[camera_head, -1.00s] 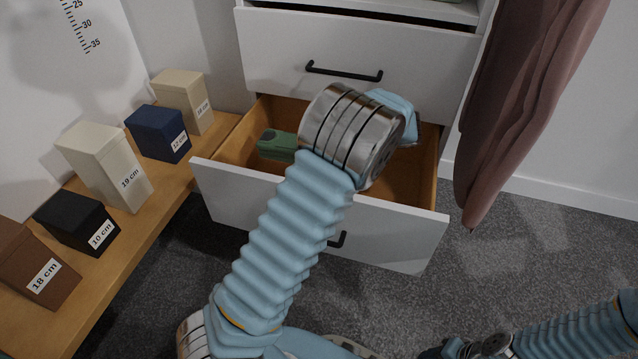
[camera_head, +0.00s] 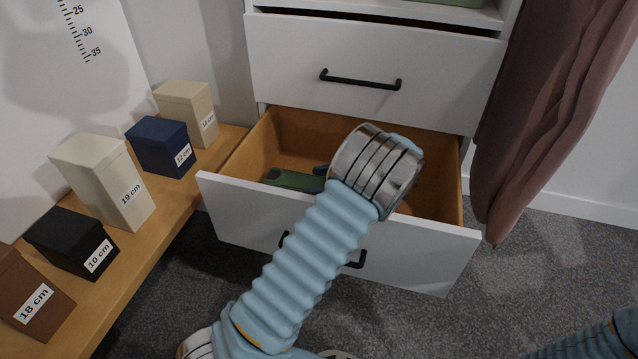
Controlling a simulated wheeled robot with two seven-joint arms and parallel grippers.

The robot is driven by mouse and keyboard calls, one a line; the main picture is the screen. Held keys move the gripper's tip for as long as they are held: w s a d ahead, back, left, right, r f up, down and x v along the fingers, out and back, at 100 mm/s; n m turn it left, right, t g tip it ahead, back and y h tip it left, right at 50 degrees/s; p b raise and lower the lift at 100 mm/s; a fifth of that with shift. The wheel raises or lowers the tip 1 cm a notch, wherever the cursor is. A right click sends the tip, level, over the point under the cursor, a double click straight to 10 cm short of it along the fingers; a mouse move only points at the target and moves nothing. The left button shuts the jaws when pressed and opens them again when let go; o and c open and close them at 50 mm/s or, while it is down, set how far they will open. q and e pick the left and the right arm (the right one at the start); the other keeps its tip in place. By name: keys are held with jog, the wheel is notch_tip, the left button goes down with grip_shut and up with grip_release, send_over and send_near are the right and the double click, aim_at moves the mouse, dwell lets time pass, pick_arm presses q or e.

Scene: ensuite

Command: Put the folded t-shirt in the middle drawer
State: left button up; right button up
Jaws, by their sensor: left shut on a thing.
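The open drawer (camera_head: 340,238) has a white front, a black handle and a wooden inside. A green folded cloth (camera_head: 295,180), which looks like the t-shirt, is low inside the drawer on its left side. My left gripper (camera_head: 323,175) reaches over the drawer front and down into the drawer. It is shut on the green cloth; its fingers are mostly hidden behind my silver wrist. Part of the cloth is hidden too. My right gripper is out of view; only a bit of my right arm shows at the lower right.
A closed white drawer (camera_head: 370,55) is right above the open one. A wooden bench (camera_head: 185,215) with several labelled boxes, one of them dark blue (camera_head: 162,148), stands on the left. A mauve cloth (camera_head: 545,120) hangs at the right. Grey carpet (camera_head: 520,290) is clear in front.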

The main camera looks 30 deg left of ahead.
pick_arm(q)
jog(key=o, duration=1.1)
jog(key=shift+p+v, duration=0.5)
jog(key=shift+v, duration=3.3)
